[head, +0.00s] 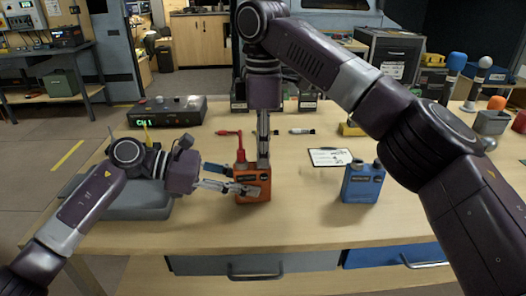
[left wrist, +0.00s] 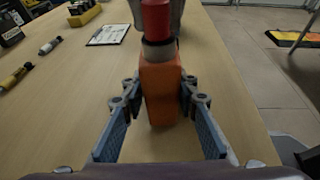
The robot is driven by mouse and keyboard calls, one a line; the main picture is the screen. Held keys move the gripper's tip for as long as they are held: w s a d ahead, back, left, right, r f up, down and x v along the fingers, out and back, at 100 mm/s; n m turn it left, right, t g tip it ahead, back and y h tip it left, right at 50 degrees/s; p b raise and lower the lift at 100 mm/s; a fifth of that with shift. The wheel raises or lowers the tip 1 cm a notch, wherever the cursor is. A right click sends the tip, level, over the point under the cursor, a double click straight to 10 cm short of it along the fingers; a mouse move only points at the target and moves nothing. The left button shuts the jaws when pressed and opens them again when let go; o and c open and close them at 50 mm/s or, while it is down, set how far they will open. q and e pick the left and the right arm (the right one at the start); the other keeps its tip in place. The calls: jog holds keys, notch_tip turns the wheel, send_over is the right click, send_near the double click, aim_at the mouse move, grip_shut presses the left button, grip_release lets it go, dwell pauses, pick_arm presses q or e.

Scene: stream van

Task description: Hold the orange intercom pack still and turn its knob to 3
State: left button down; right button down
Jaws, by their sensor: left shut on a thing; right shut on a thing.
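The orange intercom pack (head: 254,193) stands upright on the wooden table, with a red stub antenna (head: 240,156) on its top. My left gripper (head: 247,188) comes from the left and is shut on the pack's body. In the left wrist view the fingers lie on both sides of the orange pack (left wrist: 160,88), and a red part (left wrist: 156,20) rises on top. My right gripper (head: 263,162) points straight down at the pack's top, beside the antenna, shut on the knob. The fingers hide the knob, so its setting cannot be read.
A blue intercom pack (head: 362,184) stands to the right. A clipboard (head: 329,157) lies behind it. A red handset-like item (head: 229,134) lies behind the orange pack. A black device with a green display (head: 168,111) stands at back left. The table front is clear.

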jog(key=shift+m, duration=1.3)
jog(key=c, duration=2.1)
grip_release()
jog(key=shift+r, duration=3)
